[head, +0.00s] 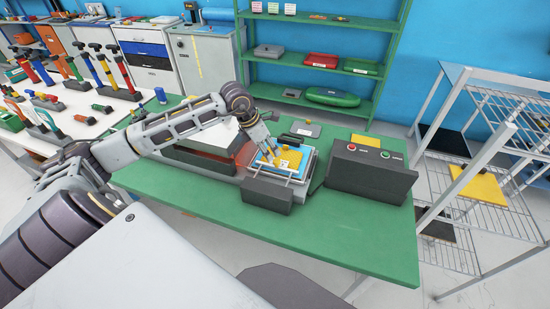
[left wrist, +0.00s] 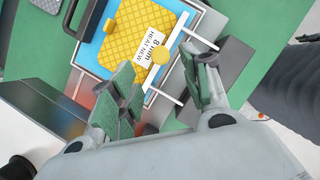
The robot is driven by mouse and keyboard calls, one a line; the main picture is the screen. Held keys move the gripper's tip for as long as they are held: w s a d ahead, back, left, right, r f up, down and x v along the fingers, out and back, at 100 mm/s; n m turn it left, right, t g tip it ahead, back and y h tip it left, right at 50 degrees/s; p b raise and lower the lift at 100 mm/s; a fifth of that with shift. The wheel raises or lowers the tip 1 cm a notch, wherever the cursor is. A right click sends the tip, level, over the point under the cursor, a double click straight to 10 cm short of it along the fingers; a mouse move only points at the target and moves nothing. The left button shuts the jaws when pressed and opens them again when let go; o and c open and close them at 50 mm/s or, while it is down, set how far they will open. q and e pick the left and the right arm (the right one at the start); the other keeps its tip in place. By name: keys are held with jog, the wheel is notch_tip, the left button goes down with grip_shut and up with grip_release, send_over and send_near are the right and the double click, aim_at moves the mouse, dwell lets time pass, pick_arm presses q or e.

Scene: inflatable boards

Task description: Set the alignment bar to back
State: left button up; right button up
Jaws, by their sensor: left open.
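The alignment bar (left wrist: 172,52) is a thin pale strip with a round yellow knob (left wrist: 160,56) in the left wrist view. It crosses the near part of the blue plate (left wrist: 88,57), beside a yellow textured board (left wrist: 125,35) labelled "8 mm". Two thin rods run from the bar's side toward a dark block (left wrist: 236,62). In the head view the bar (head: 278,170) lies along the plate's near side. My left gripper (head: 270,148) points down over the plate. Its green-padded fingers (left wrist: 166,88) are open, apart and empty, near the knob. My right gripper is not in view.
A dark control box (head: 372,174) with red and green buttons stands right of the plate. A heat-press-like grey unit (head: 205,150) stands left. The green table (head: 330,235) is clear in front. A wire rack (head: 480,200) is at right.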

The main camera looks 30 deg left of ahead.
aim_at(276, 160)
pick_arm(q)
jog(key=shift+p+x, duration=0.45)
jog(key=shift+x, duration=2.95)
grip_shut()
